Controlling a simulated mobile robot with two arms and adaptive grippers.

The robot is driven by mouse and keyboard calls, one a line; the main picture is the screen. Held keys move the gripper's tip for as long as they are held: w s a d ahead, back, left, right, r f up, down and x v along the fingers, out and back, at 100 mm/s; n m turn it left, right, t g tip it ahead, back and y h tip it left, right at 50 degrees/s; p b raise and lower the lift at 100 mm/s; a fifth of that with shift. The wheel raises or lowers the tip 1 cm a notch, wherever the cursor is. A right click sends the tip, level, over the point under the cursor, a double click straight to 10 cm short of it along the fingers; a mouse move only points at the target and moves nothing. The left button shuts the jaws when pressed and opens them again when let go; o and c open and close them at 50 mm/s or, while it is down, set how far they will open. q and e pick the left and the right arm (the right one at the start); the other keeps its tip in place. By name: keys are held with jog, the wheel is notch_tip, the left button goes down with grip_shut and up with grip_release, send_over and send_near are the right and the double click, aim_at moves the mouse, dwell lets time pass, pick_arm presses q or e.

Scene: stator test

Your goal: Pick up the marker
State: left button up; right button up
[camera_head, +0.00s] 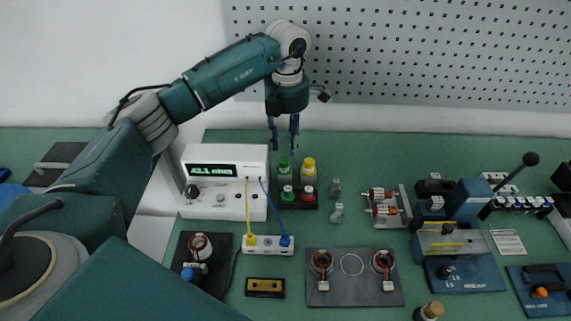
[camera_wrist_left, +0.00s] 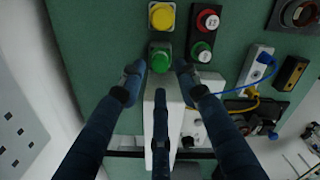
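In the left wrist view the open fingertips (camera_wrist_left: 158,74) lie on either side of the green cap (camera_wrist_left: 161,58), with a gap visible; nothing is gripped. The yellow cap (camera_wrist_left: 161,16) is just beyond. The lower part of the green cylinder is hidden. My right gripper is not in view.
A white ohmmeter (camera_head: 225,205) stands close on the left, with yellow and blue leads to a white terminal block (camera_head: 267,250). A black holder (camera_head: 297,203) with green and red buttons is in front. Small grey parts (camera_head: 336,212) stand to the right. A pegboard wall (camera_head: 420,70) is behind.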

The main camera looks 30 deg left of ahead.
aim_at(285, 160)
pick_arm(q)
jog(key=f, duration=0.2)
jog(key=f+p, duration=0.1)
jog(key=f, duration=0.1)
jog(key=f+p, duration=0.1)
jog(key=shift+s+a+f, duration=0.1)
jog(key=shift+a+f, duration=0.15)
jog(key=shift+f, duration=0.45)
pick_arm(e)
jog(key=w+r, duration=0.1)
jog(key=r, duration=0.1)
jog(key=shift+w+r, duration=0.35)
pick_arm(q)
grip_shut()
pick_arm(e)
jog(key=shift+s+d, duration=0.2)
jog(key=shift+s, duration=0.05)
